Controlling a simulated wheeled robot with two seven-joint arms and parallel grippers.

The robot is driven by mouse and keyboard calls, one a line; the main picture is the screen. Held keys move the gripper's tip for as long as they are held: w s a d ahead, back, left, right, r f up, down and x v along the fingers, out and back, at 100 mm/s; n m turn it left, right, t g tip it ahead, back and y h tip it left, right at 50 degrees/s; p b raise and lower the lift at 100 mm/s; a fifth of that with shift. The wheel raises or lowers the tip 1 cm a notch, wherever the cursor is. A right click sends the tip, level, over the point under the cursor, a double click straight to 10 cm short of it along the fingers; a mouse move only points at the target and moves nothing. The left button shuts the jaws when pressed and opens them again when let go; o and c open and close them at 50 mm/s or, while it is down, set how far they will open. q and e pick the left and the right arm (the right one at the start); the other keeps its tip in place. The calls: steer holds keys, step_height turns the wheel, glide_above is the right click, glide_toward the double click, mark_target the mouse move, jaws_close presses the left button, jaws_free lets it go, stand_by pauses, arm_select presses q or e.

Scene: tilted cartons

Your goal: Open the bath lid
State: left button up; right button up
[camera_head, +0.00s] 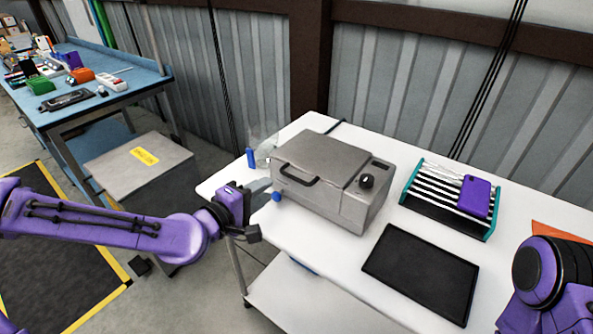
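The bath is a grey metal box (352,207) on the white table, with a black knob (367,181) on its top right. Its lid (318,157) lies flat and closed, with a black bar handle (298,177) along the front edge. My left gripper (262,192) is at the bath's left front side, below and left of the handle and apart from it. Its grey fingers point toward the bath, and the gap between them is not clear. My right arm shows at the lower right, but its gripper is out of view.
On the white table (330,252) are a black tray (422,272), a green-sided rack (447,205) with a purple item (475,196), and a clear container with a blue part (251,158) behind my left gripper. A grey box (138,172) and a blue workbench (88,88) stand left.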

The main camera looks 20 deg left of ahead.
mark_target(291, 177)
arm_select(q)
steer(key=x, duration=0.6)
steer(key=d+x, duration=0.1)
steer(key=x, duration=0.3)
jaws_close()
